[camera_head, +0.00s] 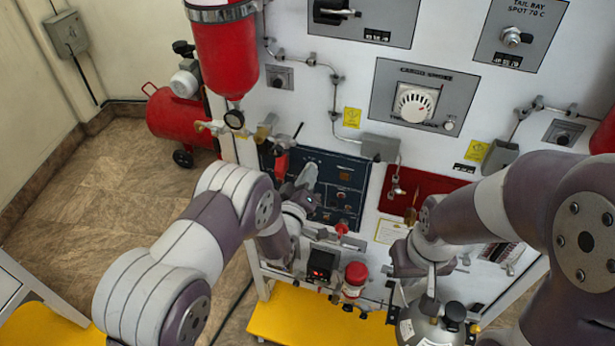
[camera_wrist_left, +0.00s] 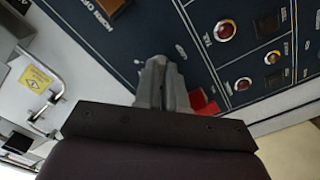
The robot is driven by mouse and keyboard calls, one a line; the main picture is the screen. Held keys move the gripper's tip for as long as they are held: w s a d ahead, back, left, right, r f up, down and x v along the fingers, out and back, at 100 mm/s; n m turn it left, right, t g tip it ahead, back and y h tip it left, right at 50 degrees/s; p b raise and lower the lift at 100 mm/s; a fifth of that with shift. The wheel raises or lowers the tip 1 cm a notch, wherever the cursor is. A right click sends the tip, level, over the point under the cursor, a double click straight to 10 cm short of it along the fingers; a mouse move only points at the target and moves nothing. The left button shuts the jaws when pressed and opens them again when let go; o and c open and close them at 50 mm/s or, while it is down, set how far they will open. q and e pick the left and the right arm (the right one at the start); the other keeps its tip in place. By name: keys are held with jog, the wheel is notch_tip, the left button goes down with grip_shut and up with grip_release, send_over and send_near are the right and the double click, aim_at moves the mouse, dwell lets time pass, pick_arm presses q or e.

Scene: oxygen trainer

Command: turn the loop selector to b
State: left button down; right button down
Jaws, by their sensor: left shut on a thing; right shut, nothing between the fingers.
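The dark blue control panel (camera_head: 345,185) is on the front of the white trainer, and in the left wrist view (camera_wrist_left: 215,75) its labels and round lamps show. My left gripper (camera_head: 308,176) is at the upper middle of this panel. In the left wrist view its two grey fingers (camera_wrist_left: 161,85) are closed together at the panel face, on what appears to be the loop selector. The fingers hide the selector, and I cannot read which way it points. My right gripper (camera_head: 432,284) is low on the right, above a grey cylinder top, shut and empty.
A red lever (camera_head: 281,165) hangs beside the panel's left edge. A red panel (camera_head: 425,190) lies to the right. A yellow step (camera_head: 300,318) is at the bottom.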

pick_arm(q)
jog(key=shift+a+f+m+b, duration=0.1)
jog(key=shift+m+b, duration=7.45)
jog(key=shift+m, duration=1.35)
jog(key=c, duration=1.3)
grip_release()
jog(key=shift+o, duration=0.5)
jog(key=shift+s, duration=0.1)
